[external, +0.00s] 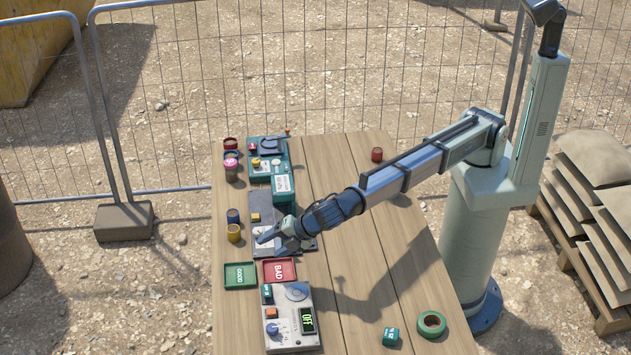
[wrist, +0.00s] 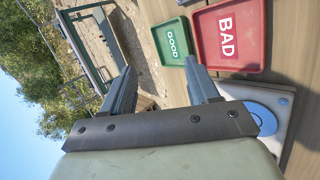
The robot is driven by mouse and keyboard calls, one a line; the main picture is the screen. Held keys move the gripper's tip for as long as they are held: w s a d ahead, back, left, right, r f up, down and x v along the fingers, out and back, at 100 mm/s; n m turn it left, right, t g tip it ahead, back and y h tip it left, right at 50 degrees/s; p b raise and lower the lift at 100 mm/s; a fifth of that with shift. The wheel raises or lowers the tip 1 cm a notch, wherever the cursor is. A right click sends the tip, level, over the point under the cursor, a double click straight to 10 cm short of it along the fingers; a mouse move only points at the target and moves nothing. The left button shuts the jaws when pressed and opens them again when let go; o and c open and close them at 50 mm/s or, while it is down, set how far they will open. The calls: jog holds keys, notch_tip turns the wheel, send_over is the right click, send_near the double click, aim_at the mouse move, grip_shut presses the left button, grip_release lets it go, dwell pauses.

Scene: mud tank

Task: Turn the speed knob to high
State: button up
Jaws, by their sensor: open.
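A grey control box (external: 292,335) stands at the near left of the table. It carries a blue knob (external: 274,328) with a pointer, a green-lit display (external: 308,320) that reads OFF, an orange button (external: 270,313) and a pale round disc (external: 296,291). Which setting the knob points at is too small to read. My gripper (external: 270,240) is open and empty, beyond the box and the trays, over a grey plate (external: 263,212). It is well apart from the knob. In the wrist view my gripper (wrist: 160,72) shows both fingers apart; the knob cannot be made out there.
A green GOOD tray (external: 240,287) and red BAD tray (external: 279,280) lie between my gripper and the box. Several small pots stand along the left edge. A green tape roll (external: 432,324) and teal block (external: 391,337) lie at the near right. The table's middle is clear.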

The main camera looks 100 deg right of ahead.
jog(key=w+d+r+m+g, duration=0.1)
jog(key=w+d+m+g, duration=0.15)
jog(key=d, duration=0.95)
jog(key=w+d+r+m+g, duration=0.2)
jog(key=w+d+g, duration=0.1)
jog(key=d, duration=0.9)
notch_tip(320, 180, up, 5)
jog(key=m+g+y, duration=0.3)
jog(key=g, duration=0.1)
send_over(256, 160)
notch_tip(256, 160, down, 13)
jog(key=shift+a, duration=0.1)
jog(key=c, duration=1)
